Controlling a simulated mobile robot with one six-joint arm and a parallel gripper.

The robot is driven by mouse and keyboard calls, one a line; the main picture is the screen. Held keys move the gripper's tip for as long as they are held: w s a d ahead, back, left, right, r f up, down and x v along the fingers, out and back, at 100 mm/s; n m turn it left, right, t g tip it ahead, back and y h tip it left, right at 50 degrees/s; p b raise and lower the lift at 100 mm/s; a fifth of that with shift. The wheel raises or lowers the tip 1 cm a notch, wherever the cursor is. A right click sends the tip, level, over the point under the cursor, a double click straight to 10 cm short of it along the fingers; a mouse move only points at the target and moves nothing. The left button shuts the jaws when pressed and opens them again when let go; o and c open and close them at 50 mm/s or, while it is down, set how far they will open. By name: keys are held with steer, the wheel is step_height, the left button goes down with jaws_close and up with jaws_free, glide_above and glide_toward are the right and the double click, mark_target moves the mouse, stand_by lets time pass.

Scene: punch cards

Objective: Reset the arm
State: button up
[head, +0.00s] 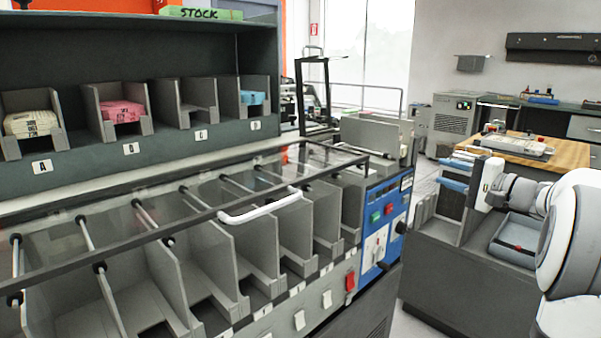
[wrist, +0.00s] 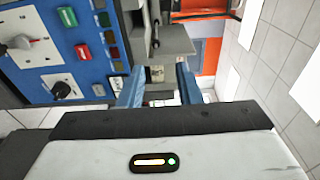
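My arm (head: 567,240) is white and grey and reaches in from the right edge of the head view. My gripper (head: 442,171) has two blue fingers pointing left, above a grey cabinet and beside the blue control panel. In the wrist view my gripper (wrist: 160,80) shows both blue fingers apart with a clear gap and nothing held between them. The blue control panel (head: 377,243) is on the end of the sorting machine; it also shows in the wrist view (wrist: 45,85), tilted, with knobs and red and green buttons.
The sorting machine has several grey pockets (head: 205,252) under a clear cover with a white handle (head: 260,206). A stock shelf (head: 75,157) holds card stacks in bins. A dark tray (head: 515,240) lies on the grey cabinet (head: 450,275) below my arm. A wooden desk (head: 565,152) stands behind.

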steer(key=s+a+r+n+g+h+p, duration=0.15)
steer(key=s+a+g+p, duration=0.25)
steer(key=s+a+p, duration=0.4)
steer(key=s+a+r+n+g+h+p, duration=0.15)
steer(key=s+a+g+p, duration=0.35)
steer(key=a, duration=0.5)
steer(key=s+a+r+n+g+h+p, duration=0.1)
steer(key=s+n+h+p, duration=0.6)
steer(key=s+p, duration=0.7)
steer(key=s+r+g+h, duration=0.1)
steer(key=s, duration=0.4)
steer(key=shift+s, duration=0.25)
steer(key=shift+c, duration=0.3)
